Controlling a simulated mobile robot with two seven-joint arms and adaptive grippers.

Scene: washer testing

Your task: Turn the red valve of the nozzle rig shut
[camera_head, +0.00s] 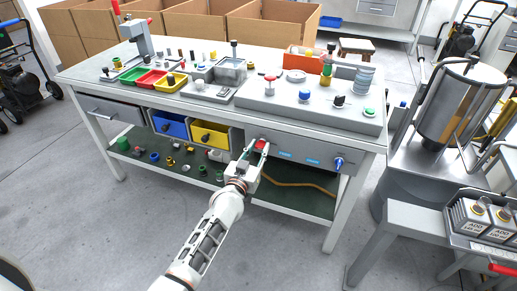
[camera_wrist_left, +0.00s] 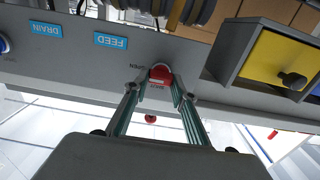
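The red valve (camera_head: 261,144) is a small round knob on the grey front panel (camera_head: 312,147) of the bench. The fingertips cover part of the knob's sides. My right gripper is not in view.
Blue FEED (camera_wrist_left: 111,40) and DRAIN (camera_wrist_left: 47,29) labels lie along the panel, with a blue knob (camera_head: 338,163) farther right. A yellow drawer (camera_head: 210,135) is left of the valve. Loose fittings lie on the lower shelf (camera_head: 283,188). The floor in front is clear.

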